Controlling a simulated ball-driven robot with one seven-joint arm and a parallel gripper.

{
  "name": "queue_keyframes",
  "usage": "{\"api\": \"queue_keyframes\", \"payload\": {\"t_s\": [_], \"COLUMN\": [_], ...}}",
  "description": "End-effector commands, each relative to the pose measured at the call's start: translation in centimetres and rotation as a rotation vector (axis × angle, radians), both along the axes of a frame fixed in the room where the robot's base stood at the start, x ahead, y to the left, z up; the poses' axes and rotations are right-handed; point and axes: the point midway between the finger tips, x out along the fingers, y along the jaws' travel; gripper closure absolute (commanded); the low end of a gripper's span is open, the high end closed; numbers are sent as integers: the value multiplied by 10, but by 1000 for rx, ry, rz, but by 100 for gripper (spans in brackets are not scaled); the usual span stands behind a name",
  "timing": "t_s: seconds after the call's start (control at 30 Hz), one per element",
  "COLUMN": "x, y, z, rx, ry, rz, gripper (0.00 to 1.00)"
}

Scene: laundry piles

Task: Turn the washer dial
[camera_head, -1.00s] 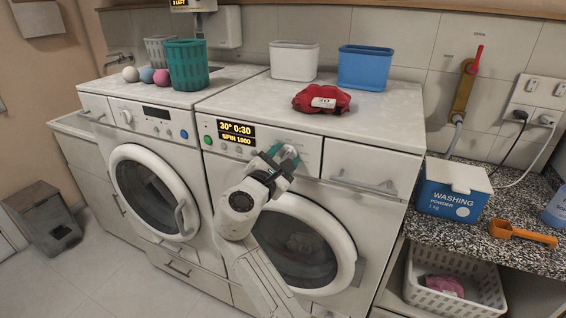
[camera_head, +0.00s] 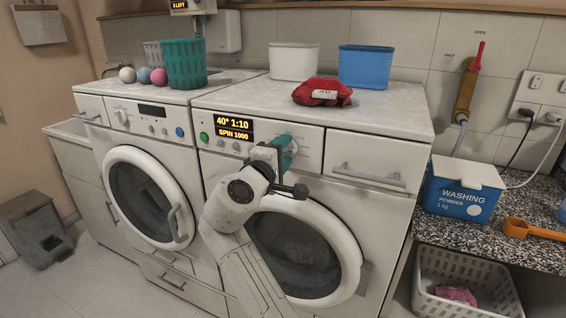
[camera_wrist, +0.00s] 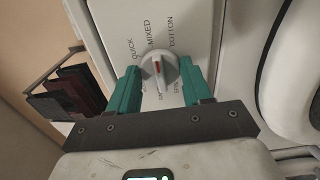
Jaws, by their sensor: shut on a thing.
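The washer (camera_head: 350,210) on the right has a panel whose display (camera_head: 233,128) reads 40° 1:10, SPIN 1000. In the wrist view, the grey-white dial (camera_wrist: 165,77) has a red mark that points roughly up toward the printed word MIXED; QUICK is to its left and COTTON to its right. My gripper (camera_wrist: 160,85) has its teal fingers on both sides of the dial and is shut on it. In the head view my gripper (camera_head: 284,152) is at the panel and hides the dial.
A red cloth item (camera_head: 322,92), a white bin (camera_head: 294,62) and a blue bin (camera_head: 366,68) stand on this washer. A second machine (camera_head: 150,185) is at left. A washing powder box (camera_head: 462,190) and orange scoop (camera_head: 535,230) are on the right counter.

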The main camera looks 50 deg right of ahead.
Motion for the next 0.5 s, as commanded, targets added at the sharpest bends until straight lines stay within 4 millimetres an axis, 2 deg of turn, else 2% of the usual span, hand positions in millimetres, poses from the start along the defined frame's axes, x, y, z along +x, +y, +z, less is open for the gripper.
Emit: {"api": "queue_keyframes", "payload": {"t_s": [0.03,0.5], "x": [0,0], "y": [0,0], "z": [-5,-6], "rx": [16,147], "ry": [-42,-400], "rz": [-1,-2], "gripper": [81,81]}}
